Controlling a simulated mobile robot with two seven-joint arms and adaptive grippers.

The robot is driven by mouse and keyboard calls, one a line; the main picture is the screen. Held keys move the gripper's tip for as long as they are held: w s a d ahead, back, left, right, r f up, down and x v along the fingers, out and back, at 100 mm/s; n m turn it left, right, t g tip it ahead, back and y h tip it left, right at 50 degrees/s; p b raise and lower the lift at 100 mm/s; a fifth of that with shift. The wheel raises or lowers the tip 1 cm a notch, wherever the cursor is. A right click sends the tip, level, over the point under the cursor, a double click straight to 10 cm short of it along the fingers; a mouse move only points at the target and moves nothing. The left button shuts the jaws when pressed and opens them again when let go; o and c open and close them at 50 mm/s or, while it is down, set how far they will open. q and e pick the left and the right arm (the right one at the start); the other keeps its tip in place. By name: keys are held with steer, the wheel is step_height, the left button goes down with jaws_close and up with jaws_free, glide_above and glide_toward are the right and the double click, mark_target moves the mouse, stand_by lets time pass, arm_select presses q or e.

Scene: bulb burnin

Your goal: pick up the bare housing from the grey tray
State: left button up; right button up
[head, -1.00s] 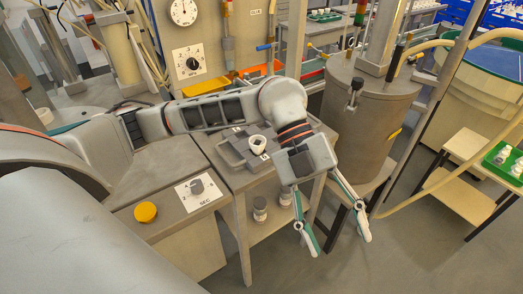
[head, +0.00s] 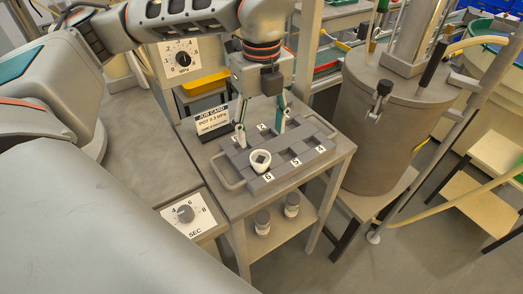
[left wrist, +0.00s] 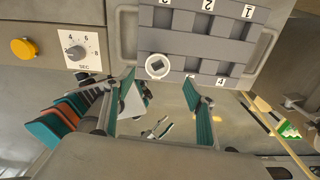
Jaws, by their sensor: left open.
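The bare housing is a white, round piece with a dark square opening (head: 260,160). It sits at the front left of the grey tray (head: 313,134), beside the label 6. In the left wrist view the housing (left wrist: 157,66) lies near the tray's (left wrist: 205,47) lower edge, between the lines of the two fingers and a little beyond their tips. My left gripper (head: 262,127) is open and empty, pointing down over the tray just behind the housing. Its fingers also frame the left wrist view (left wrist: 158,84). Height above the tray is hard to tell.
A job card (head: 212,121) stands at the tray's left back corner. The tray has a handle at each end and no other housing visible in it. Two small jars (head: 262,222) stand on the shelf below. A large metal pot (head: 375,130) stands to the right.

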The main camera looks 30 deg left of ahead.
mark_target(261, 154)
arm_select(q)
steer(key=shift+s+d+f, duration=0.1)
steer(key=shift+s+f, duration=0.1)
steer(key=shift+f, duration=1.25)
steer(key=shift+s+f, duration=0.1)
steer(key=shift+f, duration=2.25)
steer(key=c, duration=1)
